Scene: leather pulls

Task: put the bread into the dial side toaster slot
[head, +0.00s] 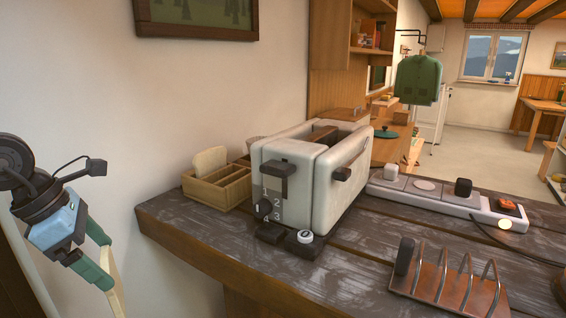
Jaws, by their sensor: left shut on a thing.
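My left gripper (101,268) is at the lower left, beyond the table's left edge, with its green fingers shut on a pale bread slice (114,297). The slice hangs down edge-on and its lower part is cut off by the frame. The white toaster (331,190) stands on the table to the right of the gripper, well apart from it. My right gripper is out of view.
A wooden divided box (222,190) with another pale slice (209,161) stands left of the toaster. A power strip (425,197) with plugs lies to the right. A metal rack (447,285) stands at the front right. The table front (215,248) is clear.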

